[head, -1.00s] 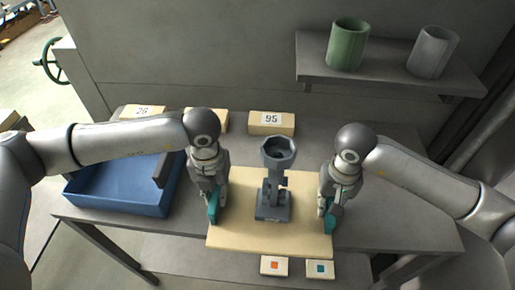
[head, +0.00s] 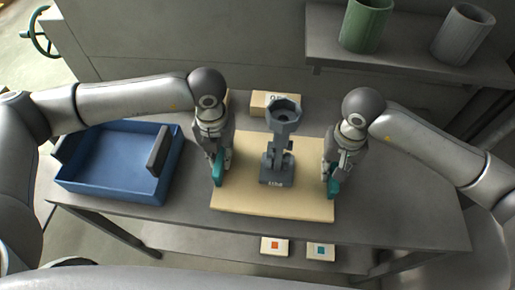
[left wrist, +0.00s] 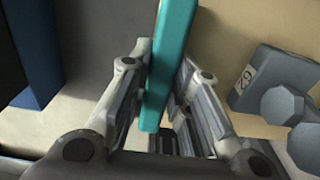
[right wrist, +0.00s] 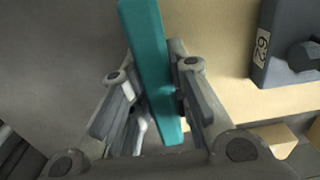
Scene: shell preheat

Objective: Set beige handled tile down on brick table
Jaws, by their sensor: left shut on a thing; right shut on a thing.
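The beige tile (head: 310,205) appears level over the grey table (head: 400,220). It has a teal handle at each side. I cannot tell if it touches the tabletop. My left gripper (head: 218,175) is shut on the left teal handle (left wrist: 168,60), and my right gripper (head: 333,180) is shut on the right teal handle (right wrist: 150,70). A grey fixture (head: 278,168) with a funnel-like top stands upright on the tile between the grippers; its numbered base also shows in the left wrist view (left wrist: 275,80) and the right wrist view (right wrist: 285,45).
A blue open tray (head: 130,185) stands on the table at the left. A beige labelled block (head: 262,102) sits behind the tile. Two small cards, orange-marked (head: 275,246) and teal-marked (head: 320,251), show below the table's front edge. A shelf (head: 420,55) holds a green cup (head: 365,25) and a grey cup (head: 462,33).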

